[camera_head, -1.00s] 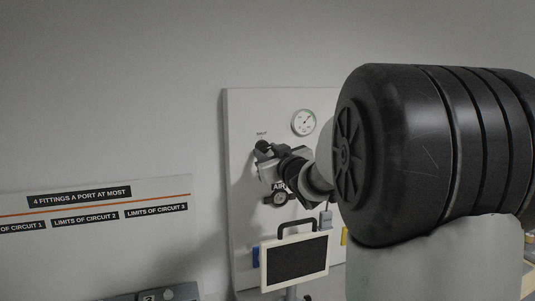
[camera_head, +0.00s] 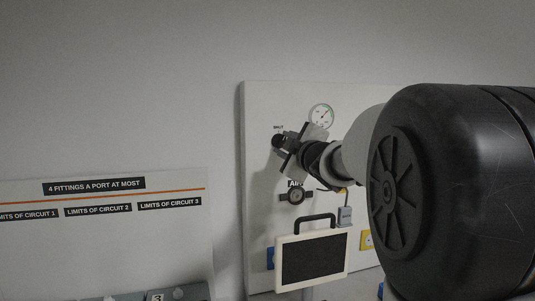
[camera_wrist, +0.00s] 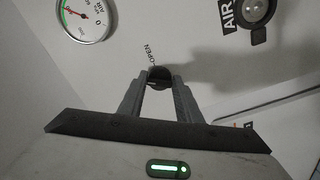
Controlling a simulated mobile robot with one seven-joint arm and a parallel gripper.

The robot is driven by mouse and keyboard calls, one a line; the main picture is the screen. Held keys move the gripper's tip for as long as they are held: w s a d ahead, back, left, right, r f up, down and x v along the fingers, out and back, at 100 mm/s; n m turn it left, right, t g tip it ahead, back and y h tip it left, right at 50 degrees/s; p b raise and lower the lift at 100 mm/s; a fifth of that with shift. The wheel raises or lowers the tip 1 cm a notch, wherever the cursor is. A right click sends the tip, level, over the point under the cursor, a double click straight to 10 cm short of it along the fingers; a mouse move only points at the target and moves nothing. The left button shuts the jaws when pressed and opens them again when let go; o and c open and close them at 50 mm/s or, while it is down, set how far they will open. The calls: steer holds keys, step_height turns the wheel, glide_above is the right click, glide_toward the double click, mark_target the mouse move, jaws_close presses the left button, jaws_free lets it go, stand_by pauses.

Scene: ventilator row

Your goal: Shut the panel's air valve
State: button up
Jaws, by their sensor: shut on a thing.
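The white wall panel (camera_head: 258,110) carries the air valve. My gripper (camera_head: 283,142) is up against the panel's upper part, just below a small SHUT label (camera_head: 278,128). In the wrist view both fingers of my gripper (camera_wrist: 159,86) are shut on a small dark valve knob (camera_wrist: 159,74), one on each side. An OPEN label (camera_wrist: 149,54) shows beside the knob. The knob's base and its exact pointing are partly hidden by the fingers.
A pressure gauge (camera_head: 321,115) sits above right of my gripper. A round AIR fitting (camera_head: 295,196) is below it, with a dark-screened monitor (camera_head: 311,259) lower. My arm covers the right side. A sign (camera_head: 100,213) stands at left.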

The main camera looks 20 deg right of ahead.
steer(key=n+b, duration=0.1)
steer(key=n, duration=0.2)
steer(key=n+b, duration=0.2)
steer(key=shift+r+n, duration=0.2)
steer(key=shift+n, duration=0.2)
stand_by(0.4)
steer(key=o, duration=1)
steer(key=shift+o, duration=0.2)
steer(key=shift+f, duration=0.1)
